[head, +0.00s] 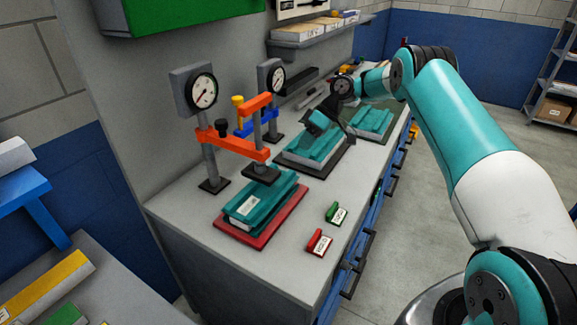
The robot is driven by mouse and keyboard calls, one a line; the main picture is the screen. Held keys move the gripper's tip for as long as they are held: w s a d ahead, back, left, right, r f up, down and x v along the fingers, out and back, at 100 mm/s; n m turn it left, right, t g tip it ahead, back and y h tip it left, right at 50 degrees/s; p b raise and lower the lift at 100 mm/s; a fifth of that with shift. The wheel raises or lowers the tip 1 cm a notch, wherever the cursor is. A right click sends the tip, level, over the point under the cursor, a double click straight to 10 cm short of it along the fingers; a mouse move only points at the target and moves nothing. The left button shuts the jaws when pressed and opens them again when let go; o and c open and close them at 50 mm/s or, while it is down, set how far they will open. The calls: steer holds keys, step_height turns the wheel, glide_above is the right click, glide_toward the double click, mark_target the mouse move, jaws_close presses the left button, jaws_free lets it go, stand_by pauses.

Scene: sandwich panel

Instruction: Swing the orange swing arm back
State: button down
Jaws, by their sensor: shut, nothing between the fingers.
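The orange swing arm (232,143) reaches from the post of the front gauge (203,92) over the teal stack (254,203) on the red base plate (286,222). A black pad (260,174) hangs under its outer end, above or on the stack; I cannot tell whether they touch. A second orange bar (257,104) stands higher on an upright there. My gripper (330,108) is shut and empty, farther back and to the right of the orange arm, above the black base plate. It is small and dark, and its fingertips are hard to make out.
A blue swing arm (243,130) stands behind, beside the rear gauge (271,75). Teal stacks lie under my gripper and farther back. Bare bench top (275,270) lies in front.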

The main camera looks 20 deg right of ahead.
steer(key=p+x, duration=0.2)
steer(key=x, duration=0.3)
steer(key=shift+a+f, duration=0.15)
steer(key=shift+a, duration=0.2)
steer(key=shift+s+a+p, duration=0.95)
steer(key=shift+a+p, duration=0.15)
steer(key=shift+a, duration=0.05)
steer(key=shift+s+a, duration=0.25)
steer(key=shift+a, duration=0.05)
steer(key=shift+a, duration=0.1)
